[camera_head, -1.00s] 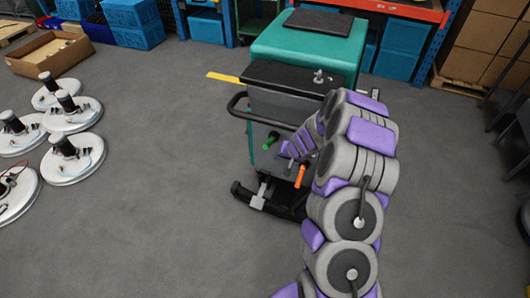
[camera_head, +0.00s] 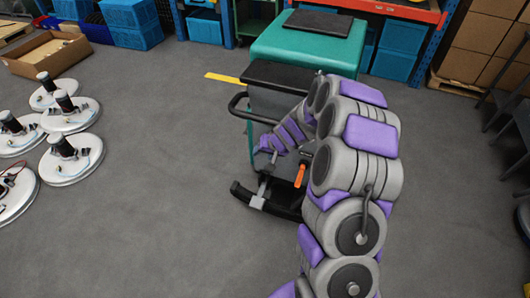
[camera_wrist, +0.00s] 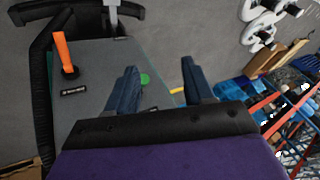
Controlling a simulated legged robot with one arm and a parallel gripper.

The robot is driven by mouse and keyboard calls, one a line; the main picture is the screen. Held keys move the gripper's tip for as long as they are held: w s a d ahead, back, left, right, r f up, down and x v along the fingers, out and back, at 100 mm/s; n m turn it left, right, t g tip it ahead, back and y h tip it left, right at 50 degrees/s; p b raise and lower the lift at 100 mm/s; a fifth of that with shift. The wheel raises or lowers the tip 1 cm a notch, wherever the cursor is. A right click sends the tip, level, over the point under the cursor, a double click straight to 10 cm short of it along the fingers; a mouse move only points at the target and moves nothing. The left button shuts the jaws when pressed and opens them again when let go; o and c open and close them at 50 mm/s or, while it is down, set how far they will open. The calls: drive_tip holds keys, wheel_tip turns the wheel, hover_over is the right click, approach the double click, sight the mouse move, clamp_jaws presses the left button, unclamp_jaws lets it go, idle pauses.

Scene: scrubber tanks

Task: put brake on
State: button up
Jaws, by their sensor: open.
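The scrubber tank (camera_head: 308,45) is a teal and grey machine with a black push handle (camera_head: 236,103). An orange lever (camera_head: 300,174) is on its grey back panel and also shows in the wrist view (camera_wrist: 65,52). A grey metal pedal (camera_head: 258,199) is on the black base bar; its end shows in the wrist view (camera_wrist: 112,6). A green knob (camera_wrist: 145,79) is on the panel. My gripper (camera_wrist: 160,80) is open and empty in front of the panel, with the green knob in view between its fingers. In the head view my arm hides the knob.
Several round white brush units (camera_head: 70,160) lie on the floor at left, near a cardboard box (camera_head: 48,53). Blue bins (camera_head: 130,22) and shelving (camera_head: 400,40) stand at the back.

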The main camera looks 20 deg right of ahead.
drive_tip(key=s+a+r+n+g+y, duration=0.1)
drive_tip(key=s+a+r+n+g, duration=0.1)
drive_tip(key=s+a+r, duration=0.55)
drive_tip(key=s+a+r+n+g+y, duration=0.1)
drive_tip(key=s+a+r+n, duration=0.1)
drive_tip(key=s+a+r, duration=0.55)
drive_tip(key=s+d+r+g+h, duration=0.1)
drive_tip(key=s+d+r, duration=0.1)
drive_tip(key=s, duration=0.7)
drive_tip(key=s+d+r+g+h, duration=0.1)
drive_tip(key=s+d, duration=0.3)
drive_tip(key=s, duration=0.6)
drive_tip(key=s+d+r+g+h, duration=0.2)
drive_tip(key=s+d+r+h, duration=0.1)
drive_tip(key=s, duration=0.7)
drive_tip(key=shift+d+r, duration=0.25)
drive_tip(key=shift+s+d, duration=0.2)
drive_tip(key=shift+d, duration=0.1)
drive_tip(key=shift+c, duration=0.9)
drive_tip(key=shift+d+m, duration=0.25)
drive_tip(key=shift+m, duration=0.05)
